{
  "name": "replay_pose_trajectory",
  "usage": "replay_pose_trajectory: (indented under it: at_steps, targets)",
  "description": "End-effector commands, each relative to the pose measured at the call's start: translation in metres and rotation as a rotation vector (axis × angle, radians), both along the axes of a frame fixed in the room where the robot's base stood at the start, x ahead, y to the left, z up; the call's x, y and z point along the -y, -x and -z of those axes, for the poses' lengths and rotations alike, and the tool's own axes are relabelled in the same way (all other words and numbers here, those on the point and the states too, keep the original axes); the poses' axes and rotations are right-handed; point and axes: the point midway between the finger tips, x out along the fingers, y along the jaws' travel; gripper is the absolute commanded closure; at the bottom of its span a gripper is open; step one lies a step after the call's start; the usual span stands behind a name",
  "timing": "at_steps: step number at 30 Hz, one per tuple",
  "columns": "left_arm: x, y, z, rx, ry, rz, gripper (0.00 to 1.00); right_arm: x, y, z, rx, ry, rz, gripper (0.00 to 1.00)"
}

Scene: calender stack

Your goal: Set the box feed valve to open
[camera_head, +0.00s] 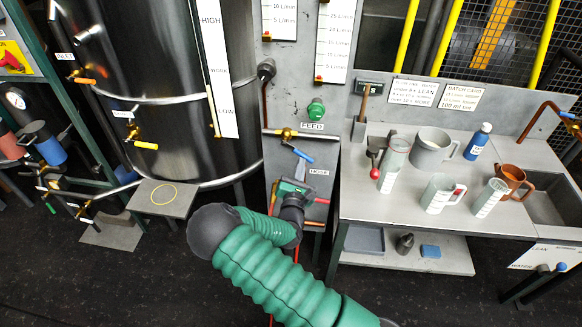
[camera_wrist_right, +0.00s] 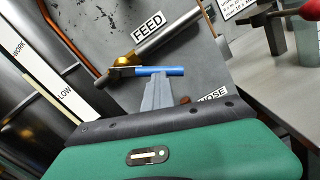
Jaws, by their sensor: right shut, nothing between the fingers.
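The feed valve (camera_head: 287,134) is a brass body on a horizontal pipe under the FEED label. Its blue lever (camera_head: 303,155) slants down and right, at an angle to the pipe. In the right wrist view the brass body (camera_wrist_right: 124,66) and blue lever (camera_wrist_right: 165,71) show near the middle, with the lever lying across the view. My right gripper (camera_head: 301,169) is just below the lever. Its grey fingers (camera_wrist_right: 157,84) are shut and empty, with the tips at or very near the lever; I cannot tell whether they touch. My left gripper is out of view.
A HOSE label (camera_head: 319,172) is beside the right gripper. A steel tank (camera_head: 180,80) stands left, with a yellow-handled valve (camera_head: 145,145). A bench (camera_head: 375,205) with jugs, a scoop and a blue bottle (camera_head: 477,141) stands right.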

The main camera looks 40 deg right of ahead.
Motion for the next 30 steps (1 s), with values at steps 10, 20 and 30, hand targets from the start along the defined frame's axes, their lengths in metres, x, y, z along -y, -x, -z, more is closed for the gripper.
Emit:
replay_pose_trajectory:
  at_steps: [10, 20, 30]
  targets:
    - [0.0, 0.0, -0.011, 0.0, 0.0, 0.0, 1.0, 0.015, 0.007, -0.014, -0.125, 0.112, 0.01, 1.0]
    - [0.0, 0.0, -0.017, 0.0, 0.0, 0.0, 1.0, 0.019, 0.01, -0.023, -0.197, 0.172, 0.013, 1.0]
    - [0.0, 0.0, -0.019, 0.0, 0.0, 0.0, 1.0, 0.021, 0.012, -0.029, -0.193, 0.172, 0.016, 1.0]
